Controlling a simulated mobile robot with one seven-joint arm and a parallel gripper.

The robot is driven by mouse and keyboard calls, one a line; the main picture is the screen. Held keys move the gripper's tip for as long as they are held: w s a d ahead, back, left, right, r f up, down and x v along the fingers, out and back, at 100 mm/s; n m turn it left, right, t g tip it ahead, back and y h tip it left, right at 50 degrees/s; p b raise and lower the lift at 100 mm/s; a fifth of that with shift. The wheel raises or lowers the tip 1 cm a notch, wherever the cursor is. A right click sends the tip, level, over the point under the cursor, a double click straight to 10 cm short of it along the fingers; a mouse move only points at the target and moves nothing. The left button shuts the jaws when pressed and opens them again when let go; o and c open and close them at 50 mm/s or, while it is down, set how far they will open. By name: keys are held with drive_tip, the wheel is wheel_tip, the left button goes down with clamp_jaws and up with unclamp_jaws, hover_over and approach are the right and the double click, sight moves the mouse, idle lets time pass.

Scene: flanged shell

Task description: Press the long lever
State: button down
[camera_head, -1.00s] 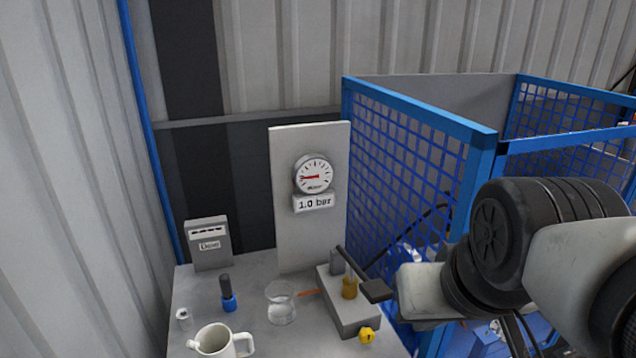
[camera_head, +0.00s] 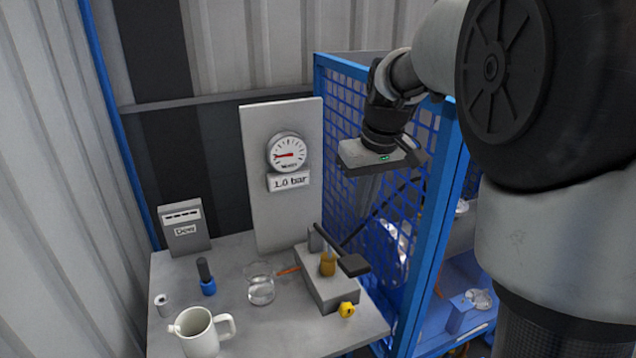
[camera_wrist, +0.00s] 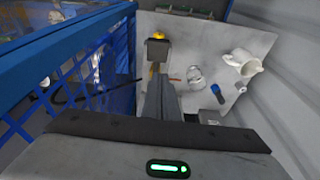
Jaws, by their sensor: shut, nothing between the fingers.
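The hand pump is a grey block (camera_head: 322,292) near the table's right edge, with a brass post (camera_head: 327,263) and a yellow knob (camera_head: 346,310). Its dark lever (camera_head: 338,245) slopes over the block and ends in a flat black pad (camera_head: 354,265). In the wrist view the pad (camera_wrist: 158,48) shows just beyond my fingertips, and my fingers hide much of the pump. My gripper (camera_head: 366,205) is shut and empty, pointing down, above and apart from the lever. Its fingers (camera_wrist: 160,80) lie together in the wrist view.
A gauge panel (camera_head: 284,215) reading 1.0 bar stands behind the pump. A blue mesh fence (camera_head: 345,130) runs close on the right.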

drive_tip(key=shift+w+f, duration=0.65)
drive_tip(key=shift+w, duration=0.25)
drive_tip(key=shift+f, duration=0.1)
hover_over(352, 261)
drive_tip(key=f, duration=1.2)
drive_tip(key=shift+s+f, duration=0.2)
drive_tip(key=shift+s, duration=0.1)
drive_tip(key=shift+d+f, duration=0.1)
drive_tip(key=shift+f, duration=0.45)
